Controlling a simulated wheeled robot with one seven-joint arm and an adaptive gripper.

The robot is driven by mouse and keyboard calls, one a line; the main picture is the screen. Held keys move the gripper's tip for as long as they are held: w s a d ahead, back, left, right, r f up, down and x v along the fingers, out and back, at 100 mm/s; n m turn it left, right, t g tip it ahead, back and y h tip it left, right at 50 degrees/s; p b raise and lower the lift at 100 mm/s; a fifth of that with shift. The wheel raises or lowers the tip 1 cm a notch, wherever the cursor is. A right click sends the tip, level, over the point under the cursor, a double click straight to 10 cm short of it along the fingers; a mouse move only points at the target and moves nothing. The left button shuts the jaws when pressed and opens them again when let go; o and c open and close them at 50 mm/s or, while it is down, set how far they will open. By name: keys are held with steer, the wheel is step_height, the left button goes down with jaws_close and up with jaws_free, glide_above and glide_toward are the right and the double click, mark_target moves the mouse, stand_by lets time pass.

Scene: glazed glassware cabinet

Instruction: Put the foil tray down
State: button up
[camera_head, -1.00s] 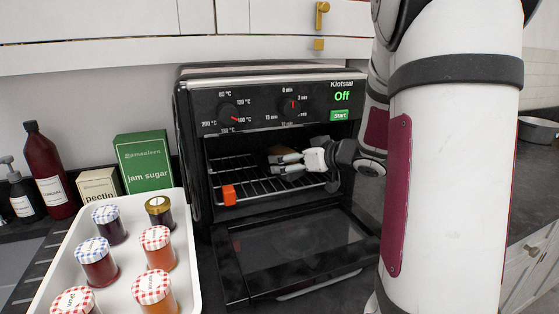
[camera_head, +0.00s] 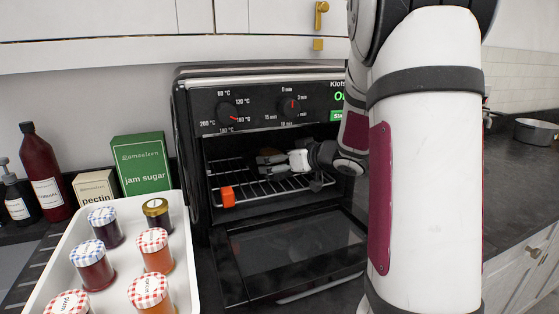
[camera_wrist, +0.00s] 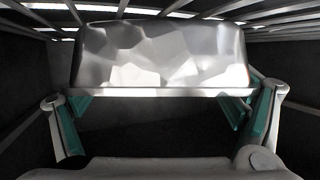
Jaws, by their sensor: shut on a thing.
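The foil tray (camera_wrist: 160,55) is a shiny, crinkled silver pan with a flat rim, filling the middle of the wrist view. My gripper (camera_wrist: 160,110) is shut on it, with one teal-padded finger at each side by the rim. In the head view my gripper (camera_head: 276,163) is inside the open toaster oven (camera_head: 275,90), just above the wire rack (camera_head: 255,190). The tray is mostly hidden there by the gripper and shadow. I cannot tell whether the tray touches the rack.
An orange block (camera_head: 228,196) sits at the rack's front left. The oven door (camera_head: 290,255) is folded down in front. A white tray (camera_head: 187,255) with several jam jars stands at left, near a green jam sugar box (camera_head: 143,165).

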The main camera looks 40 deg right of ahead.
steer(key=shift+f, duration=0.1)
steer(key=o, duration=1)
steer(key=shift+r, duration=0.2)
steer(key=p+v, duration=0.2)
steer(key=v, duration=1)
steer(key=shift+f, duration=0.1)
